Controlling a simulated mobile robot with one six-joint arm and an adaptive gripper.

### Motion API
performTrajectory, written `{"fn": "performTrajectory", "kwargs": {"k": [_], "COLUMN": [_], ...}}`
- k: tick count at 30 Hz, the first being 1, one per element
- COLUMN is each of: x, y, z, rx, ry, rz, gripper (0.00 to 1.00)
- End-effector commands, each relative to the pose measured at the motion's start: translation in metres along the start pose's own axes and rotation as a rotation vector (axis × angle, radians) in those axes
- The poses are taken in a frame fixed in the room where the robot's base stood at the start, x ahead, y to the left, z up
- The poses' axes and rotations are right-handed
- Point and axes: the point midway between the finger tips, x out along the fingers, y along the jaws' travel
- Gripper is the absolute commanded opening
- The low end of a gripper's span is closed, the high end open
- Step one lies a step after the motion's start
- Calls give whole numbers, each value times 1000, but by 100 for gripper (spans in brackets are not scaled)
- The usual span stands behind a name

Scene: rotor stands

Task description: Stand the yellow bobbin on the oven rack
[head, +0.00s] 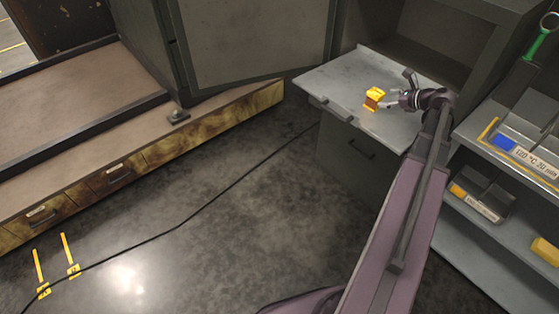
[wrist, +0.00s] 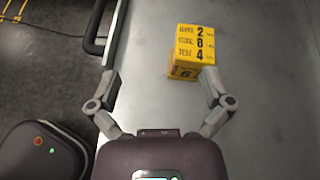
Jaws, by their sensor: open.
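A yellow block with black printed words and numbers (wrist: 195,44) stands on a grey metal surface. It also shows in the head view as a small yellow and orange piece (head: 375,94). I see no clear bobbin shape, and cannot tell whether this block is the yellow bobbin. My gripper (head: 397,91) is open and empty, low over the same surface, with its fingers toward the block. In the wrist view my gripper (wrist: 160,76) has the block ahead, close to the right fingertip; I cannot tell whether they touch. I cannot make out an oven rack.
The grey flap (head: 330,82) juts from an open cabinet (head: 420,50). At right, shelves (head: 490,240) hold bins and a yellow piece (head: 546,251). At left stands a low bench with drawers (head: 115,178). A black cable (head: 190,220) crosses the open floor.

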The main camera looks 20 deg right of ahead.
Motion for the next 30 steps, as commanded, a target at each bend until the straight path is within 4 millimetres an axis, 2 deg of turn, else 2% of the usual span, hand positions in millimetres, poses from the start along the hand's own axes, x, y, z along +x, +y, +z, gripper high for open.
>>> {"fn": "performTrajectory", "kwargs": {"k": [1,6,15,21,30], "x": [13,52,107,130,148], "y": [16,64,154,212,294], "z": [4,13,22,25,25], "rx": [-55,-285,-722,-1015,-1451], "ry": [22,105,217,263,289], "rz": [30,140,369,536,805], "gripper": [100,100,100,100,100]}}
